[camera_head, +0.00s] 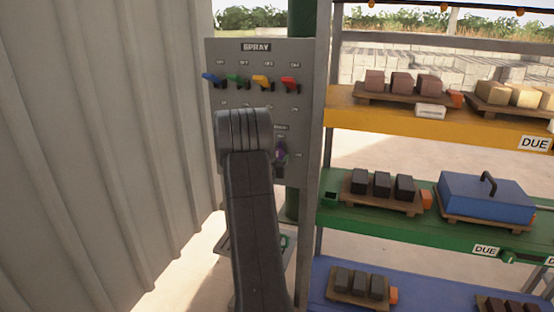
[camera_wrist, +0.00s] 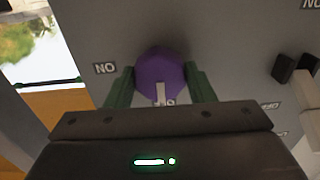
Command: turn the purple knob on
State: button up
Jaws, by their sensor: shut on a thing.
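The purple knob (camera_wrist: 157,70) sits on a grey panel, and its pale pointer mark points down in the wrist view toward a half-hidden label. An upside-down ON label (camera_wrist: 104,69) is left of the knob. My gripper (camera_wrist: 160,80) has a green finger on each side of the knob and is shut on it. In the head view the purple knob (camera_head: 281,149) shows small at the panel's lower right, partly hidden by my arm and gripper.
The grey SPRAY panel (camera_head: 222,55) carries blue (camera_head: 213,79), green (camera_head: 238,80), yellow (camera_head: 263,82) and red (camera_head: 290,83) levers above the knob. A rack with a yellow shelf (camera_head: 390,121) and a green shelf (camera_head: 400,226) stands close on the right. A corrugated wall (camera_head: 90,150) is on the left.

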jog(key=shift+f+m+b, duration=0.1)
jog(key=shift+m+b, duration=6.75)
jog(key=shift+m, duration=2.05)
jog(key=o, duration=1)
jog(key=shift+c, duration=0.2)
